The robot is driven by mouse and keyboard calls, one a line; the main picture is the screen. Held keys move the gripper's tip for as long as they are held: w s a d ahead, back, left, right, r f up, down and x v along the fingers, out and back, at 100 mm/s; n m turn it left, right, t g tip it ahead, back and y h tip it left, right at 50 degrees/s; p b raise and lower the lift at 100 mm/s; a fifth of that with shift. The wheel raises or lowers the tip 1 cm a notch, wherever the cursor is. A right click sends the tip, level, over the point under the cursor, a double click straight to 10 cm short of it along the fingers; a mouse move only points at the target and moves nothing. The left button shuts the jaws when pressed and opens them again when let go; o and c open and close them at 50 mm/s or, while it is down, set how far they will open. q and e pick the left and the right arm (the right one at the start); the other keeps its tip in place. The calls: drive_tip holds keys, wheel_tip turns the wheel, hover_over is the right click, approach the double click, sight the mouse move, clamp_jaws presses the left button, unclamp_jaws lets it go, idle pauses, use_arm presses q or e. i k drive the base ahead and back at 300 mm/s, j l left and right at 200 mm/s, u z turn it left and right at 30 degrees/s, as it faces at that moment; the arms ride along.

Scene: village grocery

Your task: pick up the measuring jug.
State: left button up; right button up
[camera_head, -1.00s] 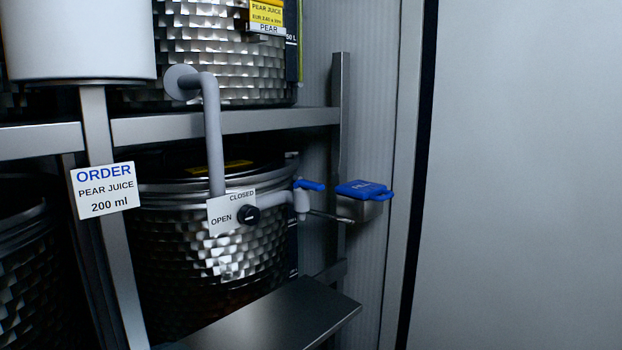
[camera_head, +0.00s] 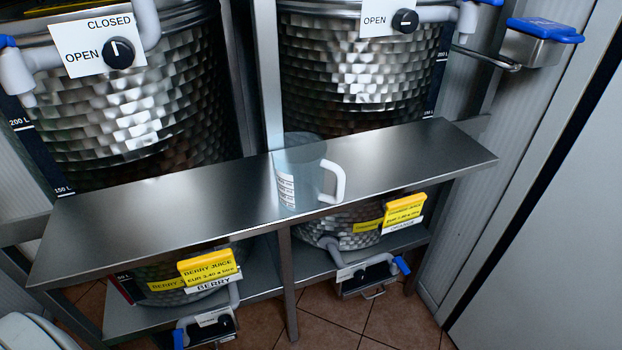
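The measuring jug (camera_head: 298,172) is a clear, see-through cup with a white scale on its left side and a white handle on its right. It stands upright on the steel shelf (camera_head: 150,195), near the shelf's middle. Nothing is touching it. Whether it holds anything is hard to tell; it looks empty. Neither of my grippers shows in the head view.
Dimpled steel tanks (camera_head: 130,110) with taps and OPEN/CLOSED dials (camera_head: 118,53) stand behind the shelf. Lower tanks carry yellow labels (camera_head: 207,268). A blue-lidded box (camera_head: 543,43) is at the upper right. A pale wall panel (camera_head: 560,210) closes off the right side.

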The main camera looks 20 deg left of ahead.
sight(310, 177)
drive_tip(key=i+l+u, duration=0.1)
drive_tip(key=u, duration=0.25)
drive_tip(key=l+u, duration=0.15)
drive_tip(key=u, duration=0.25)
drive_tip(key=l+u, duration=0.2)
drive_tip(key=u, duration=0.15)
drive_tip(key=i, duration=0.05)
